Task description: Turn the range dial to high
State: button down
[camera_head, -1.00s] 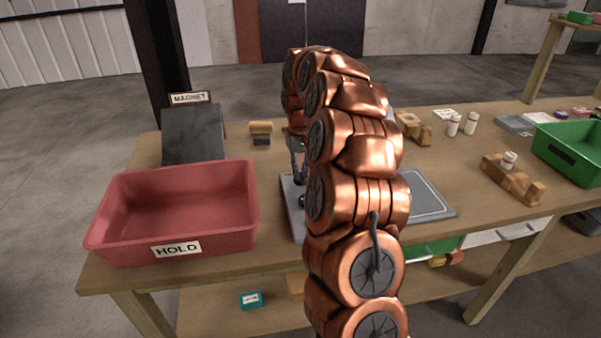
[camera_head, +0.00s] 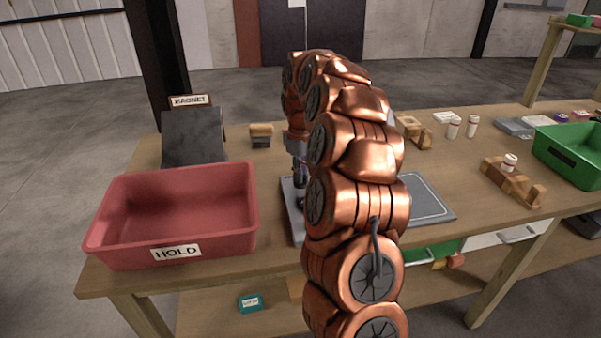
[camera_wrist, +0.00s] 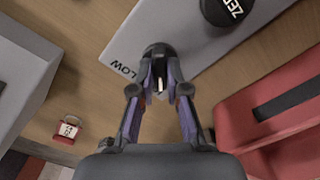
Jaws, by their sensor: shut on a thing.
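The grey detector panel (camera_wrist: 115,45) lies on the bench, with the word LOW (camera_wrist: 124,70) printed near its edge. The black range dial (camera_wrist: 157,50) stands on the panel beside that word, with a pale mark showing between my fingertips. My gripper (camera_wrist: 160,88) is shut on the dial, one finger on each side. A black button marked ZERO (camera_wrist: 225,10) is on the same panel, apart from the gripper. In the head view my gripper (camera_head: 299,192) is over the left part of the panel (camera_head: 289,222), and my arm hides most of the device. No high label is visible.
A red HOLD bin (camera_head: 178,210) stands close left of the panel. The dark magnet block (camera_head: 193,137) is behind it. Wooden holders and a green bin (camera_head: 570,152) stand at right.

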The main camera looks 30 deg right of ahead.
dwell(0.5)
jog(key=c, duration=1.2)
grip_release()
jog(key=shift+o, duration=0.2)
jog(key=shift+r, duration=0.1)
notch_tip(320, 180, up, 12)
